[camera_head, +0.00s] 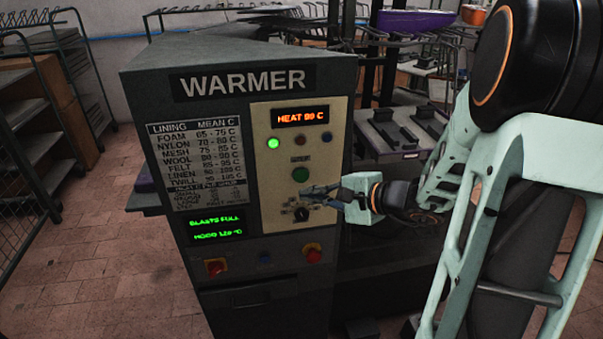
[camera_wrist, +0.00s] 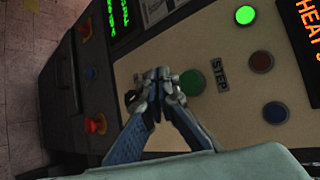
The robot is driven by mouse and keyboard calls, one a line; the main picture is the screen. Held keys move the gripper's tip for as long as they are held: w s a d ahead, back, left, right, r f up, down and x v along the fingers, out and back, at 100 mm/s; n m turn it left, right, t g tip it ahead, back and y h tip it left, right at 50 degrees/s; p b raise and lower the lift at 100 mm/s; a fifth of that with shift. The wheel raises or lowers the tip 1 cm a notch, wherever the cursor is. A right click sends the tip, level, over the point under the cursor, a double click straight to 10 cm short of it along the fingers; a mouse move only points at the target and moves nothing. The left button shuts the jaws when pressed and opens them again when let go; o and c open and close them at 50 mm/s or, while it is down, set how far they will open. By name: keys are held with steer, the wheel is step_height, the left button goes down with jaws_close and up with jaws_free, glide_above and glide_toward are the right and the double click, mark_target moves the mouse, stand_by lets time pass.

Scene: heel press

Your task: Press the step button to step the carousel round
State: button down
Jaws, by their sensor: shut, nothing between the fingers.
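The step button (camera_head: 300,174) is a round dark green button on the cream panel of the grey WARMER cabinet. It also shows in the wrist view (camera_wrist: 192,83), beside the STEP label (camera_wrist: 220,74). My gripper (camera_head: 306,191) is shut and empty in front of the panel, just below the button in the head view. In the wrist view the fingertips (camera_wrist: 162,78) appear right beside the button, overlapping its edge. I cannot tell whether they touch the panel. A black dial (camera_head: 302,214) lies just below the fingers, and the fingers hide part of that area.
A lit green lamp (camera_head: 273,143), a red one (camera_head: 300,140) and a blue one (camera_head: 326,138) sit above the button. The display (camera_head: 301,116) reads HEAT 80 C. Red knobs (camera_head: 313,253) and a blue button (camera_head: 265,257) sit lower. Racks (camera_head: 30,130) stand left.

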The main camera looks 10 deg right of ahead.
mark_target(301, 176)
steer(key=shift+w+b, duration=0.4)
steer(key=shift+w, duration=1.5)
steer(key=shift+w, duration=0.1)
steer(key=shift+w+b, duration=0.3)
steer(key=shift+b, duration=0.1)
